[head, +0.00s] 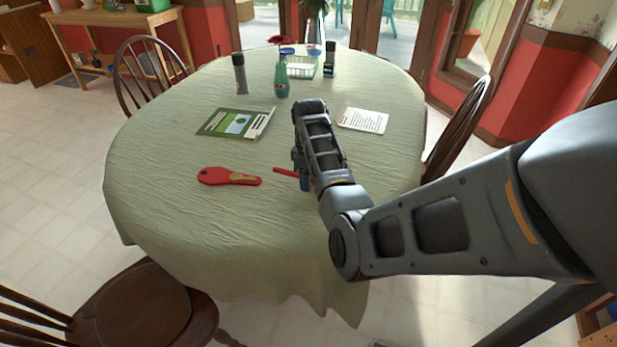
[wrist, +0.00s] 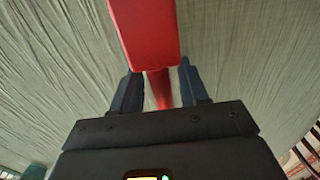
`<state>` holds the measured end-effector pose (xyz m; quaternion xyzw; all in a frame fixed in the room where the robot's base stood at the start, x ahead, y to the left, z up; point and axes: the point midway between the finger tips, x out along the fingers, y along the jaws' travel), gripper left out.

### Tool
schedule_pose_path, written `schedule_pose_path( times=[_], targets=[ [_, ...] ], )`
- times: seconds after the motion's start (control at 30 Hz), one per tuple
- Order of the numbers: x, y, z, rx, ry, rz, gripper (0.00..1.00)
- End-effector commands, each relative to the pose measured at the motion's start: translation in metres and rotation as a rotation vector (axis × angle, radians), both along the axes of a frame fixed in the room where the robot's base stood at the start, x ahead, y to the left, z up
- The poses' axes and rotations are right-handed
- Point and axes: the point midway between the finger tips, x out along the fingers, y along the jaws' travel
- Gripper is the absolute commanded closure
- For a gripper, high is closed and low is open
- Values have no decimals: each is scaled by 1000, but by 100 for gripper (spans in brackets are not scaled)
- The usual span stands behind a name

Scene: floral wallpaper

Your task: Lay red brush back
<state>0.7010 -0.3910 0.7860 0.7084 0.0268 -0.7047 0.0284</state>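My gripper (head: 303,180) is low over the tablecloth near the middle of the table, pointing down. In the wrist view its two dark fingers (wrist: 160,90) stand apart, with a narrow red part (wrist: 158,90) between them and slivers of cloth showing beside it. A wider red end (wrist: 143,32) of this thing reaches to the top of the wrist view. In the head view a thin red piece (head: 285,172) sticks out left of the gripper; the rest is hidden behind it. I cannot tell for certain that this is the brush.
A red paddle-shaped thing with a tan patch (head: 228,177) lies to the left. A green booklet (head: 236,123) and a white printed sheet (head: 364,119) lie farther back. A grey bottle (head: 240,75), a teal vase (head: 282,80) and a basket (head: 301,67) stand behind. The table's front is clear.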

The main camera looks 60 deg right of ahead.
Motion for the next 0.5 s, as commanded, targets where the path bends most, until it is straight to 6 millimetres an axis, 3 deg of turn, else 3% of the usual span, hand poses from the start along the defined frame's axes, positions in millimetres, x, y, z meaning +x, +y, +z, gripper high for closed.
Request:
schedule_pose_path(
  times=[0.1,0.33,0.5],
  targets=[
    [0,0,0,0,0,0,46],
    [0,0,1,0,0,0,46],
    [1,-1,14,-3,-2,0,46]
  ],
)
